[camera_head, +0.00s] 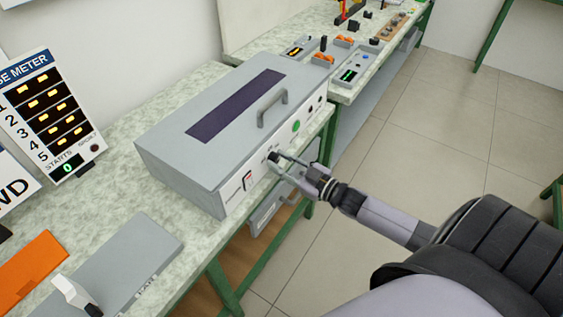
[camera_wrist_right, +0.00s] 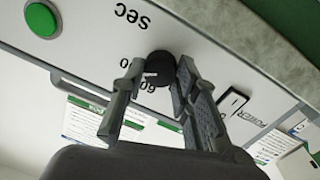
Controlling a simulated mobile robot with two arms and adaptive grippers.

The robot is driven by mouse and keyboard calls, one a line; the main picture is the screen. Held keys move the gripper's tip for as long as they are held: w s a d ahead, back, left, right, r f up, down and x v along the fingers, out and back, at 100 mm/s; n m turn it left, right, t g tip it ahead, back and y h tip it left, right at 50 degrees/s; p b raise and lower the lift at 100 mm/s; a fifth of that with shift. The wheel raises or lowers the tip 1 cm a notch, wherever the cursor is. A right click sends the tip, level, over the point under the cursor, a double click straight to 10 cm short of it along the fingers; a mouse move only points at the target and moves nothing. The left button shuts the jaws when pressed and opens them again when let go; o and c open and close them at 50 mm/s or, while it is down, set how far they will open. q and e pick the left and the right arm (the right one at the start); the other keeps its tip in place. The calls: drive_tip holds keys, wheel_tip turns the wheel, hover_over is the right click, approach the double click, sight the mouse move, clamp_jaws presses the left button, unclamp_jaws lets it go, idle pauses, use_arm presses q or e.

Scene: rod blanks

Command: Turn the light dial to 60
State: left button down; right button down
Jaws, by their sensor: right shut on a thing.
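The light dial is a black round knob (camera_wrist_right: 160,67) on the front panel of a grey box (camera_head: 165,150). Numbers are printed around it, with "60" beside it and "SEC" close by in the right wrist view. The dial also shows in the head view (camera_head: 273,157), partly covered by my gripper. My right gripper (camera_head: 283,160) is at the panel, and its fingers (camera_wrist_right: 158,75) are shut on the dial, one on each side. The dial's pointer mark is too small to read surely. My left gripper is not in view.
A green button (camera_head: 296,126) and a black power switch (camera_wrist_right: 233,102) are on the same panel. A handle (camera_head: 272,105) stands on the box's lid. A meter board (camera_head: 48,112) stands at the left. The floor (camera_head: 440,130) at the right is clear.

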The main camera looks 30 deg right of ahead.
drive_tip(key=shift+n, duration=0.3)
drive_tip(key=n, duration=0.2)
drive_tip(key=shift+f+n, duration=0.1)
drive_tip(key=shift+n, duration=0.2)
drive_tip(key=n, duration=0.2)
drive_tip(key=shift+n, duration=0.4)
drive_tip(key=n+b, duration=0.2)
drive_tip(key=n, duration=0.4)
drive_tip(key=shift+f+y, duration=0.1)
drive_tip(key=shift+y, duration=0.3)
drive_tip(key=c, duration=1.2)
unclamp_jaws()
drive_tip(key=shift+c, duration=0.2)
drive_tip(key=shift+s, duration=0.15)
